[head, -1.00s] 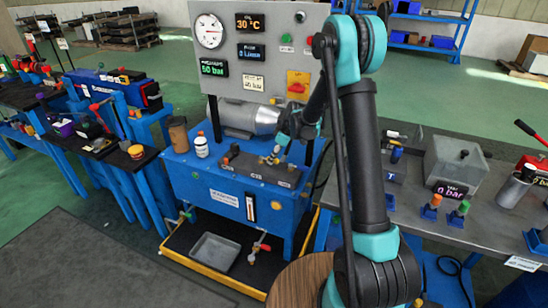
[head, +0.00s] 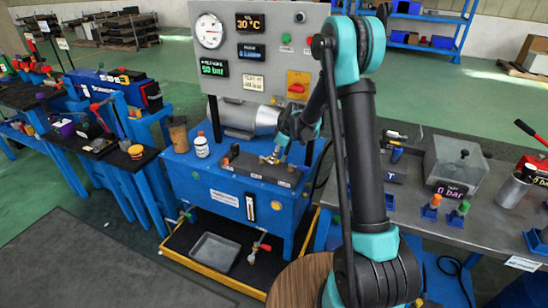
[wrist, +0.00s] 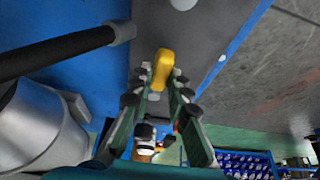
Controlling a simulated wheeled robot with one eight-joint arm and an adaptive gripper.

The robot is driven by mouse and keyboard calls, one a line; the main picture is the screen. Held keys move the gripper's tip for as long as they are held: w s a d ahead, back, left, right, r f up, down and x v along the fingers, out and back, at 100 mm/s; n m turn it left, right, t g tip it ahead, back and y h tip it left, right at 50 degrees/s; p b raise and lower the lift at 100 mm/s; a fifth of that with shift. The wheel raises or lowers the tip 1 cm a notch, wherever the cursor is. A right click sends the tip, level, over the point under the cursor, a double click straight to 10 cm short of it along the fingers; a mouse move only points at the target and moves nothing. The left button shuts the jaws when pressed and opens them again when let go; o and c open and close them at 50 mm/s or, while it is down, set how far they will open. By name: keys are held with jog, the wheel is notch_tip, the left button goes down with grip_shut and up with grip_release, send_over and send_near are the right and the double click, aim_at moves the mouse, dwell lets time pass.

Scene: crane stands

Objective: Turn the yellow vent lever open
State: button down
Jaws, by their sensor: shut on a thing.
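The yellow vent lever (wrist: 162,68) shows in the wrist view, held between the two fingertips of my gripper (wrist: 162,86). The fingers are closed against its sides. In the head view my gripper (head: 274,157) is low over the dark block on top of the blue power unit (head: 225,190). There the lever is too small and too covered by the gripper to make out its angle.
The grey gauge panel (head: 262,55) rises behind the block, with a silver motor (head: 238,117) below it. A white bottle (head: 201,146) and a brown canister (head: 178,133) stand to the left. A grey bench (head: 405,210) is at right.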

jog(key=m, duration=0.1)
jog(key=s+a+m+t, duration=0.1)
jog(key=m, duration=0.1)
jog(key=s+m+h, duration=0.1)
jog(key=m, duration=0.1)
jog(key=shift+s+a+t, duration=0.15)
jog(key=shift+a+t, duration=0.15)
jog(key=shift+a, duration=0.05)
jog(key=m, duration=0.1)
jog(key=s+a+m+h, duration=0.1)
jog(key=m, duration=0.1)
jog(key=shift+a+m+t, duration=0.3)
jog(key=shift+t, duration=0.1)
jog(key=m, duration=0.1)
jog(key=a+m+h, duration=0.1)
jog(key=m, duration=0.1)
jog(key=a+m+h, duration=0.1)
jog(key=shift+s+a+m, duration=0.25)
jog(key=shift+s+m, duration=0.05)
jog(key=shift+w+a+m+h, duration=0.15)
jog(key=shift+a+m+h, duration=0.4)
jog(key=shift+m, duration=0.65)
jog(key=shift+w+a+m+h, duration=0.1)
jog(key=shift+a+m+h, duration=0.45)
jog(key=shift+m, duration=0.65)
jog(key=shift+a, duration=0.1)
jog(key=c, duration=1.4)
grip_release()
jog(key=shift+c, duration=0.2)
jog(key=shift+r, duration=0.1)
